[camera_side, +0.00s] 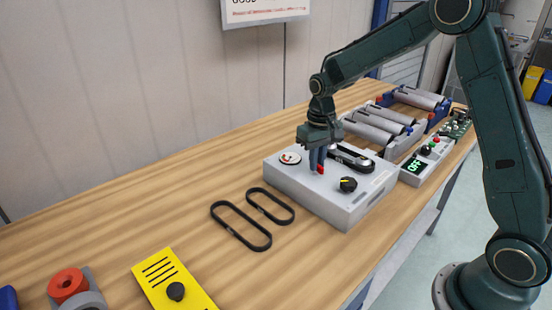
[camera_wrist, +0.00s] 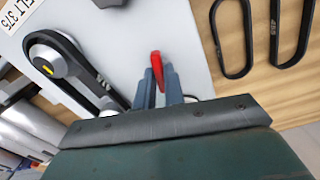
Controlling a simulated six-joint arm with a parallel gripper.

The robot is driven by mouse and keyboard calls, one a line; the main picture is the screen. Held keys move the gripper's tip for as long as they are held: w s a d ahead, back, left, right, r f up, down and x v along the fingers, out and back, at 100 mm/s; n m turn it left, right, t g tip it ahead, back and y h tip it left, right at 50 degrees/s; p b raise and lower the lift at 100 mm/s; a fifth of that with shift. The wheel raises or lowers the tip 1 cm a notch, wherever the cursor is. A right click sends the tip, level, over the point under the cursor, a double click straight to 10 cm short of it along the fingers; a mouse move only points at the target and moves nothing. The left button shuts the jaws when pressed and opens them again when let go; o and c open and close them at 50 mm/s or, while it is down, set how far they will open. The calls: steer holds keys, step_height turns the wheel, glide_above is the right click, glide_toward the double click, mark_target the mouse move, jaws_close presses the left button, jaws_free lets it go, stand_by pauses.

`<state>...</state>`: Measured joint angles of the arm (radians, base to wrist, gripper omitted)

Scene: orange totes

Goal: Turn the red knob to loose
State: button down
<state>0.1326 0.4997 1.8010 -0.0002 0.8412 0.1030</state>
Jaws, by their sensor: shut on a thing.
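The red knob (camera_side: 320,169) sits on top of a light grey box (camera_side: 342,208) on the wooden table. In the wrist view the red knob (camera_wrist: 157,66) shows as a narrow red bar between the fingertips. My gripper (camera_side: 317,160) points down over the box and is shut on the red knob. In the wrist view my gripper (camera_wrist: 160,82) has a blue-grey finger on each side of the knob. The fingers and wrist hide part of the knob and any marks around it.
The box also carries a black knob (camera_side: 348,184), a round dial (camera_side: 290,158) and a belt on pulleys (camera_side: 350,158). Two loose black belts (camera_side: 242,226) lie left of it. Rollers (camera_side: 370,127) and a panel reading OFF (camera_side: 416,167) stand behind. A yellow panel (camera_side: 172,283) is at front left.

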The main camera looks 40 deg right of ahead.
steer(key=shift+n, duration=1.3)
steer(key=c, duration=1.5)
jaws_free()
steer(key=shift+r, duration=0.1)
step_height(320, 180, up, 14)
steer(key=shift+f, duration=0.1)
